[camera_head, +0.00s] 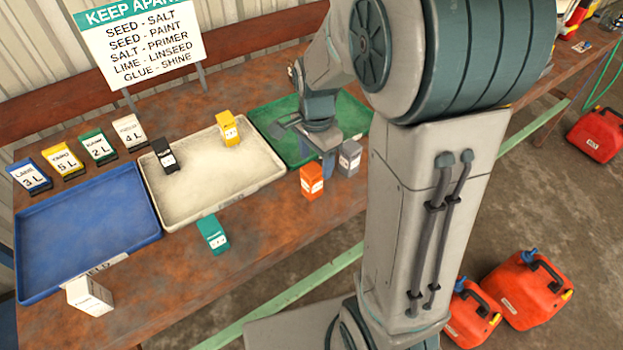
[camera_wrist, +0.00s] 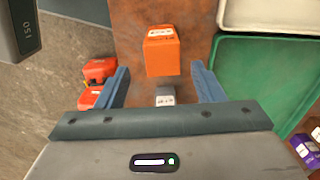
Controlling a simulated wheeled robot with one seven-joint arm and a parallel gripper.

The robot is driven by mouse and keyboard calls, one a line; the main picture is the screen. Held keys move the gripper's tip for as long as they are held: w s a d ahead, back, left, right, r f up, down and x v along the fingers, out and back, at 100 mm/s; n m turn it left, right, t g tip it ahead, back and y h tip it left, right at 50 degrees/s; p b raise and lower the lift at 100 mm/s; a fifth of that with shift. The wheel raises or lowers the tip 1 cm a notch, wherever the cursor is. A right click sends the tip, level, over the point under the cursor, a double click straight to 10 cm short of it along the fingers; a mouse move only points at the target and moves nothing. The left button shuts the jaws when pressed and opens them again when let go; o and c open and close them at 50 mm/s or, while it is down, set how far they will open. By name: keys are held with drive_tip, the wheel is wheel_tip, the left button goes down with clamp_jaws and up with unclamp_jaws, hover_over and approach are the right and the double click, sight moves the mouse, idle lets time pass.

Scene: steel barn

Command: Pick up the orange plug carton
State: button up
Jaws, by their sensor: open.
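The orange plug carton (camera_head: 312,181) stands upright on the rusty table, in front of the green tray, with a white label on its side. In the wrist view the orange carton (camera_wrist: 162,54) lies ahead of my gripper (camera_wrist: 161,76), roughly centred between the two blue fingers and not visibly touched by them. The fingers are apart with nothing held. In the head view my gripper (camera_head: 325,160) hangs near the green tray's front edge, just behind the orange carton; its fingers are partly hidden.
A grey carton (camera_head: 349,158) stands close right of the orange one. A green tray (camera_head: 262,117), a cream tray (camera_head: 206,211) and a blue tray (camera_head: 155,222) line the table. A teal carton (camera_head: 213,234) and a white carton (camera_head: 89,297) stand near the front edge. Red cans (camera_head: 525,288) are on the floor.

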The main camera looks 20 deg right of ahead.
sight(312, 169)
drive_tip(key=shift+a+f+p, duration=0.2)
drive_tip(key=shift+f, duration=1.45)
drive_tip(key=shift+a+f+p, duration=0.15)
drive_tip(key=shift+f+p, duration=0.05)
drive_tip(key=shift+f, duration=1.4)
drive_tip(key=c, duration=1.1)
